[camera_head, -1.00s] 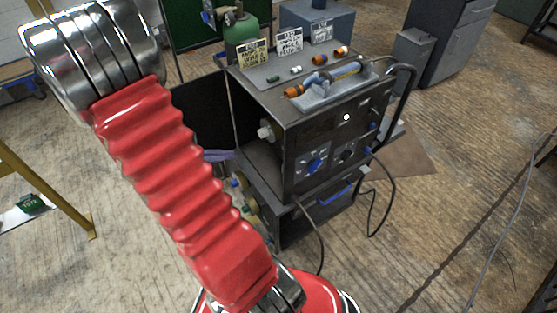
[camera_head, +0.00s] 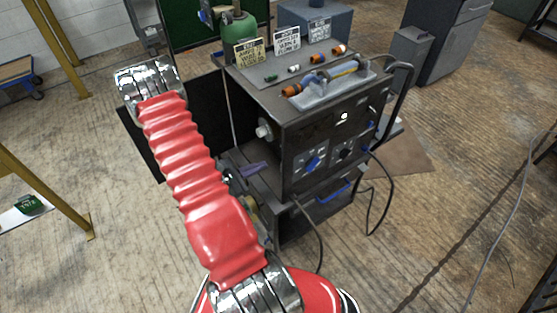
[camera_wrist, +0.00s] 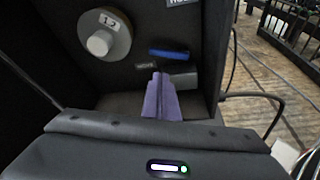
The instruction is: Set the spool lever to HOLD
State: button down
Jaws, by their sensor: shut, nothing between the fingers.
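My gripper (camera_wrist: 158,76) has purple fingers, closed together with nothing between them. In the wrist view they point into the open side compartment of a dark machine, just below a small blue bar (camera_wrist: 168,53) that looks like the lever. A small label (camera_wrist: 145,66) beside it is too blurred to read surely. The fingertips appear close to the bar; whether they touch it I cannot tell. A round grey hub with a pale knob (camera_wrist: 99,43) is up and left. In the head view, my gripper (camera_head: 254,168) is at the left side of the machine (camera_head: 315,125).
A short grey cylinder (camera_wrist: 183,79) sits just right of my fingertips. The machine's top carries a handle, signs and small parts. A green cylinder (camera_head: 238,27) stands behind it. Black cables (camera_head: 388,195) hang at its front right. Open floor lies to the right.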

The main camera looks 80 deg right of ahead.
dwell(0.3)
jog(key=x, duration=1)
jog(key=shift+s, duration=0.2)
dwell(0.4)
